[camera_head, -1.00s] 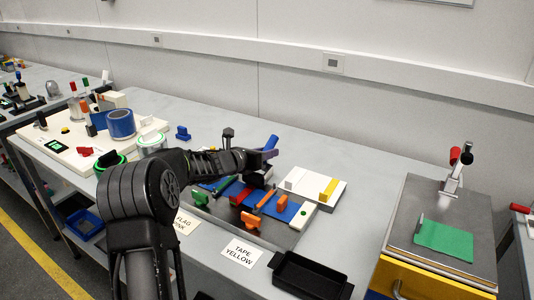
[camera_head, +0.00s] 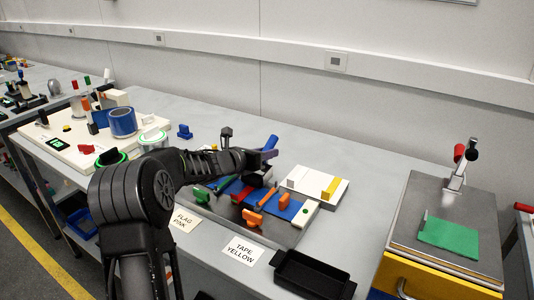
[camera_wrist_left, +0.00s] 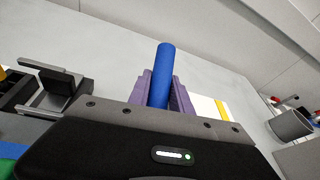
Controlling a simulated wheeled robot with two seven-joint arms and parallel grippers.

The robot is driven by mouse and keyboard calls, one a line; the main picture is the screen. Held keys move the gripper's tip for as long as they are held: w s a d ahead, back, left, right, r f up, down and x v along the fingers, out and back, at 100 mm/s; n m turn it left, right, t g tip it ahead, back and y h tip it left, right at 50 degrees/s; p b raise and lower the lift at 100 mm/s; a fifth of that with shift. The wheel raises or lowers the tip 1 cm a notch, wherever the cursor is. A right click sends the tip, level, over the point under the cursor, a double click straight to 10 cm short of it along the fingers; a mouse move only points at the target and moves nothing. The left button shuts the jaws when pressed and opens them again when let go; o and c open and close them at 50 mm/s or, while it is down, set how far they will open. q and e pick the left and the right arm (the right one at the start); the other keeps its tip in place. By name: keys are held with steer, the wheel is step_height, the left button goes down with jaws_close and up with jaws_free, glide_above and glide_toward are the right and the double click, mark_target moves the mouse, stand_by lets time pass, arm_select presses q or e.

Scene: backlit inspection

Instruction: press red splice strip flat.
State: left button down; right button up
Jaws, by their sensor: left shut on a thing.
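The red splice strip (camera_head: 244,192) lies on the dark plate between blue pieces, partly hidden by my left arm. My left gripper (camera_head: 266,155) is over the back part of that plate, behind the strip. It is shut on a blue cylindrical handle (camera_head: 271,143), which also shows upright between the purple fingers in the left wrist view (camera_wrist_left: 164,75). The lower end of what it holds is hidden, so I cannot tell whether it touches the strip. My right gripper is not in view.
Orange clips (camera_head: 252,219) stand on the plate near the strip. A white block with a yellow band (camera_head: 331,187) lies to the right. A black tray (camera_head: 312,275) is at the front edge. A steel-topped station with green cloth (camera_head: 448,235) stands at right.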

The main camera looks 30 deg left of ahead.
arm_select(q)
steer(key=shift+s+f, duration=0.15)
steer(key=shift+s, duration=0.25)
steer(key=shift+s+b, duration=0.3)
steer(key=shift+b, duration=0.2)
steer(key=shift+s, duration=0.35)
steer(key=shift+s+b, duration=0.2)
steer(key=shift+b, duration=0.2)
steer(key=shift+s, duration=0.35)
steer(key=shift+s+b, duration=0.2)
steer(key=shift+b, duration=0.2)
steer(key=shift+s, duration=0.45)
